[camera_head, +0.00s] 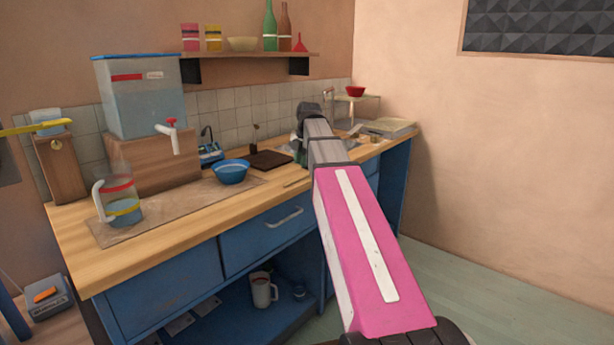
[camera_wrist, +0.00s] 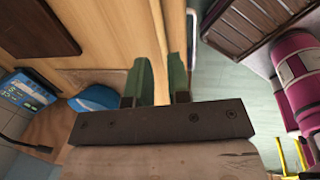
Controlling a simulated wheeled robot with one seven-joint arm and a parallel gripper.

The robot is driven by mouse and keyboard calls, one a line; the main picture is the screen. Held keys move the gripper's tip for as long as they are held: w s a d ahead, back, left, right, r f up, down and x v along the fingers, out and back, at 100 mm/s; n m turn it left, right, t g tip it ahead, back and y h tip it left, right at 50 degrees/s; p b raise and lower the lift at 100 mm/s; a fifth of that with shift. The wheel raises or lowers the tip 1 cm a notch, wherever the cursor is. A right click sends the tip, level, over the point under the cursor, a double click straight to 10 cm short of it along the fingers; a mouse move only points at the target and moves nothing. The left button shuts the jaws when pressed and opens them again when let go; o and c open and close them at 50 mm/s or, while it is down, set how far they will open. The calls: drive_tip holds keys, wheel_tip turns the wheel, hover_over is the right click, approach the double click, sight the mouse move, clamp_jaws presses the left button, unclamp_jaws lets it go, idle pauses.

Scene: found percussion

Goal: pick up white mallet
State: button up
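I cannot make out a white mallet in either view; part of the counter is hidden behind my arm in the head view. My gripper shows in the wrist view (camera_wrist: 160,75), with its two green fingers apart and nothing seen between them but wood. It is over the front part of the wooden counter (camera_head: 180,238). In the head view its fingers are mostly hidden by my pink arm.
A blue bowl (camera_head: 231,172) and a dark board (camera_head: 270,159) lie left of my gripper. A pitcher (camera_head: 122,208) and a water dispenser (camera_head: 140,95) stand further left. A mug (camera_head: 262,291) sits on the shelf below. A red bowl (camera_head: 355,91) is at the back right.

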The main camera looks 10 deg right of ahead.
sight(300, 178)
drive_tip(key=shift+w+a+f, duration=0.1)
drive_tip(key=shift+w+f, duration=0.05)
drive_tip(key=shift+f, duration=0.9)
drive_tip(key=shift+w+a+f, duration=0.1)
drive_tip(key=shift+w+f, duration=0.1)
drive_tip(key=shift+f, duration=0.8)
drive_tip(key=shift+w+a+f, duration=0.1)
drive_tip(key=shift+w+f, duration=0.05)
drive_tip(key=shift+f, duration=0.9)
drive_tip(key=shift+c, duration=0.3)
clamp_jaws()
